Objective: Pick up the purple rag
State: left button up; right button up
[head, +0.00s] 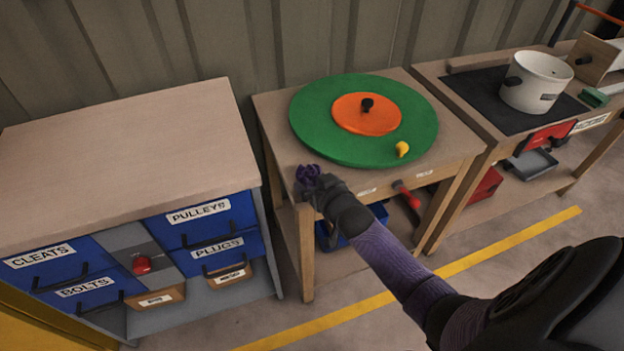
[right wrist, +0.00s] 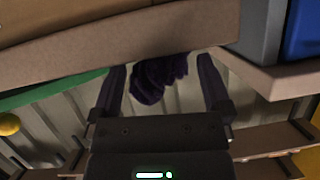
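The purple rag (head: 307,173) is a small crumpled bundle at the front left corner of the wooden table that bears the green disc. In the right wrist view the rag (right wrist: 158,78) shows between my right gripper's fingers (right wrist: 163,88), with a gap on each side. My right gripper (head: 312,184) is open around the rag. Its fingers do not visibly touch it. In the head view the gripper hides part of the rag. My left gripper is in no view.
The table's top (head: 275,112) bears a green disc (head: 315,112) with an orange centre, a black knob and a yellow knob (head: 402,149). A drawer cabinet (head: 120,150) stands left across a narrow gap. A white pot (head: 537,82) stands on the right bench.

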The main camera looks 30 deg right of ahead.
jog(key=c, duration=1)
jog(key=shift+r, duration=0.25)
notch_tip(320, 180, up, 9)
jog(key=p, duration=0.6)
jog(key=shift+r, duration=0.35)
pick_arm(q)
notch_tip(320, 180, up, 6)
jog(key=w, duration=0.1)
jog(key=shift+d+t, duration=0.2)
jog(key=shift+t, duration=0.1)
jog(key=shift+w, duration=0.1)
